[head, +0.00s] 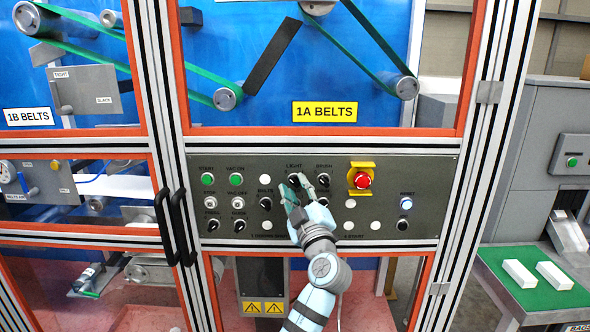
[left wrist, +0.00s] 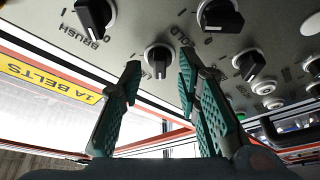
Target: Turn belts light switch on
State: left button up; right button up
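The grey control panel (head: 335,215) carries a black rotary knob under the label LIGHT (head: 294,166). In the head view my left gripper (head: 294,186) covers part of this knob. In the left wrist view, seen upside down, the light knob (left wrist: 158,60) is a black handle on a pale round base. The two green-padded fingers of my left gripper (left wrist: 160,68) are open, one on each side of the knob, with clear gaps. I cannot tell how far the fingertips are from the panel. My right gripper is in neither view.
The brush knob (left wrist: 95,15) and another black knob (left wrist: 219,16) sit close to the fingers. A red emergency button (head: 362,181) with a yellow guard is to the right. Black door handles (head: 176,227) stick out at the left. Clear panels close off the belts above.

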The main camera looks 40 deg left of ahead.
pick_arm(q)
jog(key=shift+w+a+r, duration=0.1)
jog(key=shift+w+a, duration=0.2)
jog(key=shift+a, duration=0.05)
jog(key=shift+s+d+r, duration=0.1)
jog(key=shift+s, duration=0.25)
jog(key=shift+c, duration=1.1)
grip_shut()
jog(key=shift+r, duration=0.1)
